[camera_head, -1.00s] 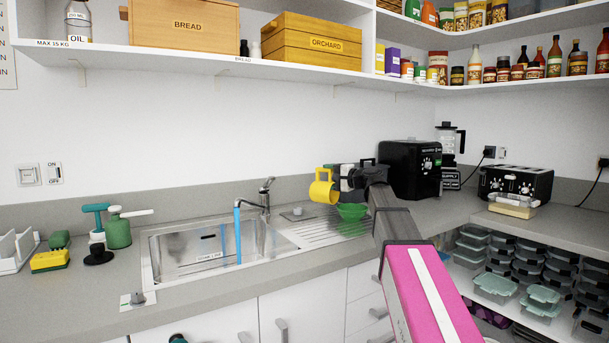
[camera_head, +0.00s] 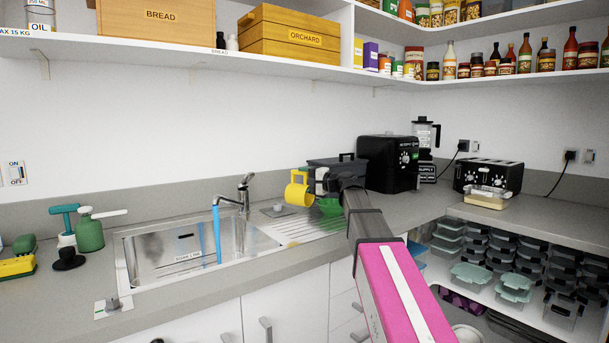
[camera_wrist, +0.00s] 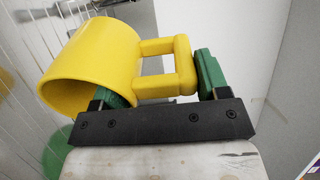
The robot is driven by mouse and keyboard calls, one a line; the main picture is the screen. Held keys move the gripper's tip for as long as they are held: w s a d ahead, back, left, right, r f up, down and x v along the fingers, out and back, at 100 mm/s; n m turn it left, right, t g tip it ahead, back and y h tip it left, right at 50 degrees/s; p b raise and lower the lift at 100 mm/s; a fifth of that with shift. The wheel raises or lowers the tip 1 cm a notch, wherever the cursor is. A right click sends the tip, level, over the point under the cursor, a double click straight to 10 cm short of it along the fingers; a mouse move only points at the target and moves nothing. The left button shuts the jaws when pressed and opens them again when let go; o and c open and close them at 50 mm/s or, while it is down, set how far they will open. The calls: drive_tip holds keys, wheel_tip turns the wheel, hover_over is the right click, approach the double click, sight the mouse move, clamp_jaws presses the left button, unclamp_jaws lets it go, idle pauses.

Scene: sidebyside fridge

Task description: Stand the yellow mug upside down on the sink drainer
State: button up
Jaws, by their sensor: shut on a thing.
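My gripper (camera_head: 318,182) is shut on the handle of the yellow mug (camera_head: 297,192). In the wrist view the green-tipped fingers (camera_wrist: 160,88) are at the handle, and the yellow mug (camera_wrist: 92,68) sticks out to the left, its rim toward the lower left. The mug looks tipped on its side; its exact tilt is hard to tell in the head view. It is held in the air above the ribbed sink drainer (camera_head: 297,229). A green bowl (camera_head: 331,207) is at the drainer's far right, below my gripper and partly hidden by it.
The sink basin (camera_head: 175,253) with its tap (camera_head: 244,190) lies left of the drainer. A dark box (camera_head: 335,168) and a black appliance (camera_head: 385,163) stand behind and right of my gripper. The shelf (camera_head: 200,55) runs above. The drainer's near left part is clear.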

drive_tip(key=shift+f, duration=3.35)
drive_tip(key=shift+f, duration=0.7)
drive_tip(key=o, duration=1.4)
drive_tip(key=shift+c, duration=0.2)
drive_tip(key=v, duration=1.1)
drive_tip(key=shift+s, duration=0.15)
